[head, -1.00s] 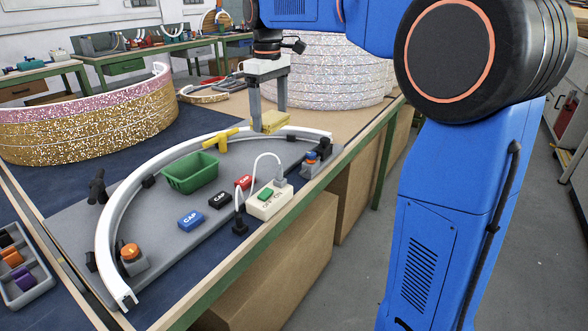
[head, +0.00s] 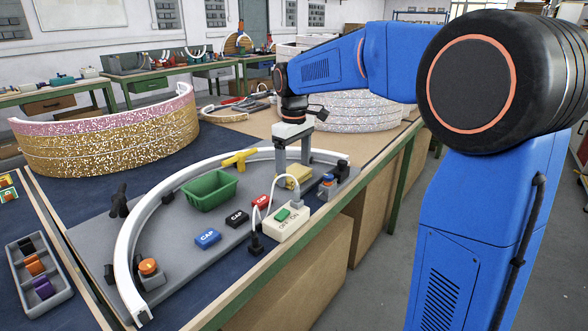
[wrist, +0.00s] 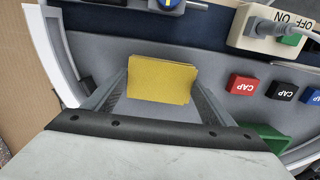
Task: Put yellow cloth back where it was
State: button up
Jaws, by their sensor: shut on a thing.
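The yellow cloth (head: 299,178) is a folded, flat block in the head view. It is inside the white arc (head: 133,225), near the arc's right end, over the grey board (head: 185,262). In the wrist view the cloth (wrist: 162,79) lies between the two fingers. My gripper (head: 293,172) points down and is shut on the cloth; in the wrist view its fingers (wrist: 158,88) flank it on both sides. I cannot tell whether the cloth touches the board.
A switch box (head: 285,224) with a cable stands close in front of the cloth.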

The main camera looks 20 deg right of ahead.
aim_at(294, 171)
jog(key=o, duration=1)
jog(key=shift+f, duration=0.1)
notch_tip(294, 171, up, 12)
jog(key=shift+r, duration=0.15)
jog(key=s+d+f+m+t, duration=0.1)
jog(key=s+d+f+m, duration=0.1)
jog(key=s+f, duration=0.4)
jog(key=s+d+f+m+t, duration=0.2)
jog(key=s+f, duration=0.5)
jog(key=s, duration=0.9)
jog(key=s+d+f+m+t, duration=0.1)
jog(key=s+d+f+m, duration=0.2)
jog(key=s+f, duration=0.4)
jog(key=shift+s+t, duration=0.4)
jog(key=shift+s, duration=1.8)
jog(key=shift+r, duration=0.1)
